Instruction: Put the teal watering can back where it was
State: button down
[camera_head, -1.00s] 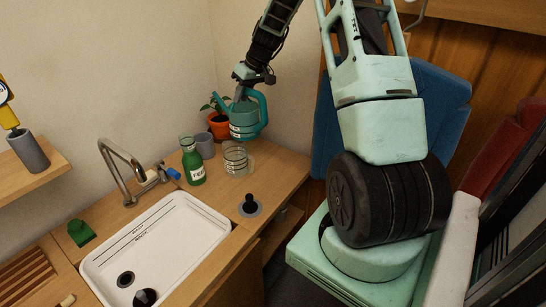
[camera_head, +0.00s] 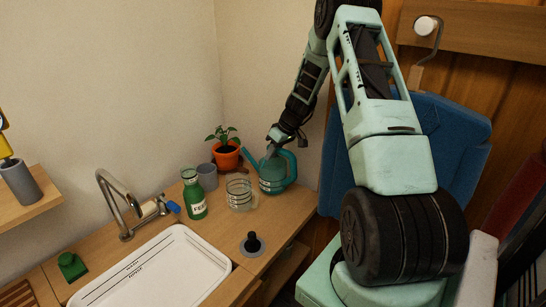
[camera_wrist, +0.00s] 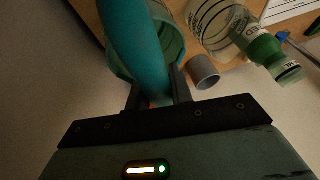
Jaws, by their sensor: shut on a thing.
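The teal watering can (camera_head: 272,180) is at the back right end of the wooden counter, upright, with its spout towards the left and its handle towards the right. Its base is at or very near the counter top; I cannot tell whether it touches. My gripper (camera_head: 273,142) is above the can and shut on it. In the wrist view my gripper (camera_wrist: 157,95) has its two fingers on either side of a teal part of the watering can (camera_wrist: 135,35). That part hides some of the can's open top.
A plant in an orange pot (camera_head: 227,157) stands behind and left of the can. A clear glass jug (camera_head: 238,194) stands close on its left, then a grey cup (camera_head: 207,176) and green bottle (camera_head: 193,198). A black-knobbed disc (camera_head: 252,244) lies in front. The white sink (camera_head: 155,270) is front left.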

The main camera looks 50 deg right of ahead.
jog(key=shift+f, duration=0.9)
jog(key=c, duration=1.2)
grip_release()
jog(key=shift+f, duration=0.1)
jog(key=shift+c, duration=0.2)
